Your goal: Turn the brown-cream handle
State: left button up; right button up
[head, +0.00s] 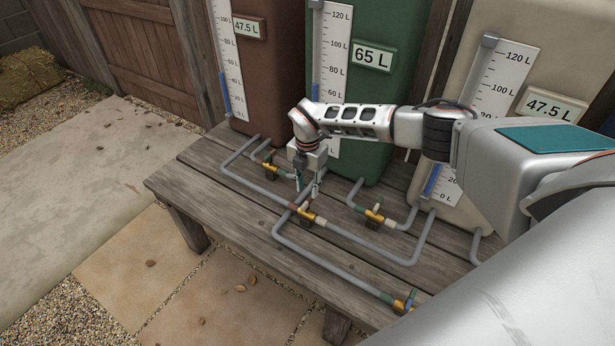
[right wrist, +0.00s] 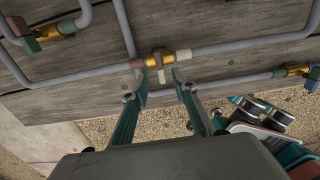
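The brown-cream valve (head: 306,215) sits on a grey pipe on the wooden bench in the head view, brown at its left end and cream at its right. In the right wrist view the valve (right wrist: 158,60) has a yellow middle, and its short handle (right wrist: 161,76) points toward my gripper. My right gripper (head: 307,190) is just above and behind the valve in the head view. In the right wrist view it is open (right wrist: 160,80), one finger on each side of the handle; I cannot tell whether either touches it. My left gripper is not in view.
Other valves are near: a green-brown one (head: 270,170), a green-cream one (head: 373,217) and one at the front right (head: 402,303). Brown (head: 270,80), green (head: 385,95) and cream (head: 560,70) tanks stand behind the pipes. Paving at the left is clear.

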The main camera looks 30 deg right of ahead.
aim_at(307, 201)
notch_tip(307, 201, up, 5)
dwell(0.3)
dwell(0.4)
